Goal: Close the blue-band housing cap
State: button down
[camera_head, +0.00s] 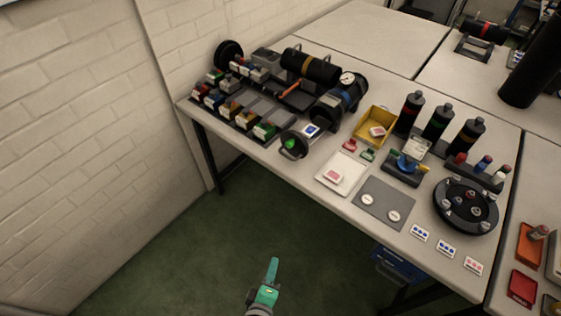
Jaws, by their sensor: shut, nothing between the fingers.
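The blue-band housing (330,111) is a dark cylinder lying on its side on the table, with a blue band and a round white gauge (347,78) on top. At its near left end a round dark cap (293,146) with a green spot stands at the table's front edge. It looks swung away from the housing's end; the hinge is too small to make out. My gripper (273,267), with green fingers, is shut and empty. It is over the green floor in front of the table, well apart from the cap and housing.
Another dark cylinder with an orange band (308,66) lies behind, with a round black disc (228,53) to its left. Small coloured blocks (228,108) line the left edge. A yellow bin (374,126), bottles (437,122) and a round black tray (466,206) stand right. The floor (180,260) is clear.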

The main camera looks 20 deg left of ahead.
jog(key=w+a+r+n+h, duration=0.1)
jog(key=w+a+n, duration=0.4)
jog(key=w+n, duration=0.25)
jog(key=n+t+h, duration=0.2)
jog(key=n+h, duration=0.4)
jog(key=n, duration=0.2)
send_near(286, 156)
jog(key=x, duration=0.6)
jog(key=shift+w+d+f, duration=0.1)
jog(key=shift+w+d, duration=0.05)
